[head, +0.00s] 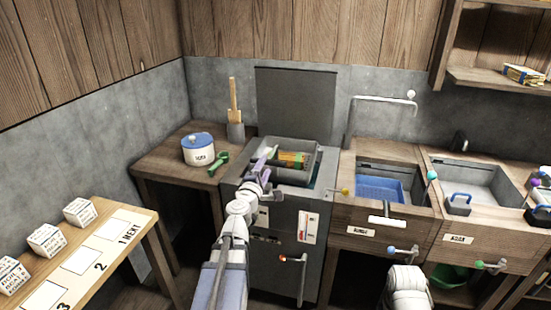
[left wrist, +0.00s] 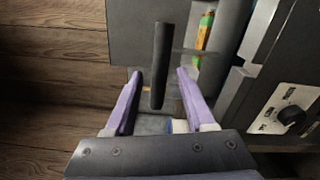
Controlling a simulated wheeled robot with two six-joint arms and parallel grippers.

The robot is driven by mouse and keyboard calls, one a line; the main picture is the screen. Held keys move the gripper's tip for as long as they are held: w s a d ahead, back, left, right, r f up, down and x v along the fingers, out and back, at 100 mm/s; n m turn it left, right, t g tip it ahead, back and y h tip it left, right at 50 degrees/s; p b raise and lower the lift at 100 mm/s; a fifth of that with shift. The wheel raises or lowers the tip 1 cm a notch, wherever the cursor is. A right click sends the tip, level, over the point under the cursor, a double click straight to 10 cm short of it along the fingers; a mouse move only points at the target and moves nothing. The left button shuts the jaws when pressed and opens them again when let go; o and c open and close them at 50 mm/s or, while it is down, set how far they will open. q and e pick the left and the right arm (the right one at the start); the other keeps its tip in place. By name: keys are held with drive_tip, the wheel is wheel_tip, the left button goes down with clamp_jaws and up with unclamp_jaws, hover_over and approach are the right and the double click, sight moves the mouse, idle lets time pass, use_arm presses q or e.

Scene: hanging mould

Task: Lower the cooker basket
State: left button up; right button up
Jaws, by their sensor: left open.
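The grey cooker (head: 262,218) stands in the middle of the head view, its dark lid (head: 297,102) upright behind it. The dark cooker basket (head: 312,150) sits at the cooker's top opening with an orange and green item (head: 293,159) in it. My left gripper (head: 264,168) is at the cooker's front top edge, with purple fingers open. In the left wrist view, a dark bar, seemingly the basket handle (left wrist: 161,50), stands between the fingertips with gaps on both sides. My arm hides part of the cooker front. My right gripper does not show.
A blue-and-white pot (head: 199,151) and green spoon (head: 219,162) are on the counter left of the cooker. A sink with a blue basket (head: 379,190) is to the right. White boxes (head: 47,241) stand on the left table.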

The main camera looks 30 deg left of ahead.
sight(271, 155)
use_arm(q)
drive_tip(key=x, duration=0.7)
drive_tip(key=shift+w, duration=0.4)
clamp_jaws()
drive_tip(key=shift+s, duration=0.1)
idle(0.9)
